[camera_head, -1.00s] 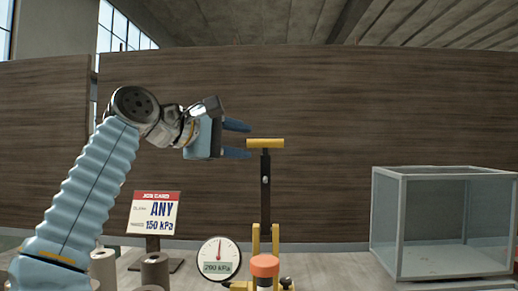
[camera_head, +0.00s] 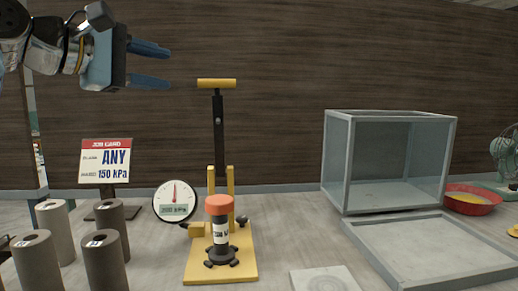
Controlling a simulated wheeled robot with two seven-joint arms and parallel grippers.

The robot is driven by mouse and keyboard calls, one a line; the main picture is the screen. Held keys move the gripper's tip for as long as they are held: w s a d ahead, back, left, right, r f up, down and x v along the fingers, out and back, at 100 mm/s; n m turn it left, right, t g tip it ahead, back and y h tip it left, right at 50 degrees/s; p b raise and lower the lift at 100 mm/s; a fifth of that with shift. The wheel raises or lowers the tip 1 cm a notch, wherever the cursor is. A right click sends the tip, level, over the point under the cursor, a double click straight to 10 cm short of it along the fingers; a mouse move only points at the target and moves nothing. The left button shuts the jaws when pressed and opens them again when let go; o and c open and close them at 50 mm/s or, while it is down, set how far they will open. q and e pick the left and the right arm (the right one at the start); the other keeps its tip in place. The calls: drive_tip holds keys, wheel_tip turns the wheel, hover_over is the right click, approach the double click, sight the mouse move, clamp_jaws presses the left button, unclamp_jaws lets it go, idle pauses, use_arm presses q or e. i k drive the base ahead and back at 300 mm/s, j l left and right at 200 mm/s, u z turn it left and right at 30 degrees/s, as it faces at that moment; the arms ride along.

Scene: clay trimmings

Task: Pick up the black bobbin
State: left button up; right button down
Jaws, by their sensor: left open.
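No thing in view is plainly a black bobbin. Several upright cylinders with a hole in the top stand at the lower left. The front dark cylinder (camera_head: 104,265) and the back dark cylinder (camera_head: 112,228) are dark brown-grey; I cannot tell whether either is the bobbin. Beside them stand a paler front cylinder (camera_head: 38,265) and a paler back cylinder (camera_head: 55,228). My left gripper (camera_head: 150,65) is at the upper left, its blue fingers apart and empty, pointing right, well above the cylinders. My right gripper does not show.
A job card (camera_head: 106,160) stands behind. A clear box (camera_head: 337,165), tray (camera_head: 400,275) and red bowl (camera_head: 470,208) are at right.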

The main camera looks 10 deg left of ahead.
sight(219, 206)
drive_tip(key=k+l, duration=0.25)
drive_tip(key=k, duration=0.25)
drive_tip(key=k+l, duration=0.2)
drive_tip(key=k, duration=0.25)
drive_tip(key=k+l, duration=0.25)
drive_tip(key=k, duration=0.25)
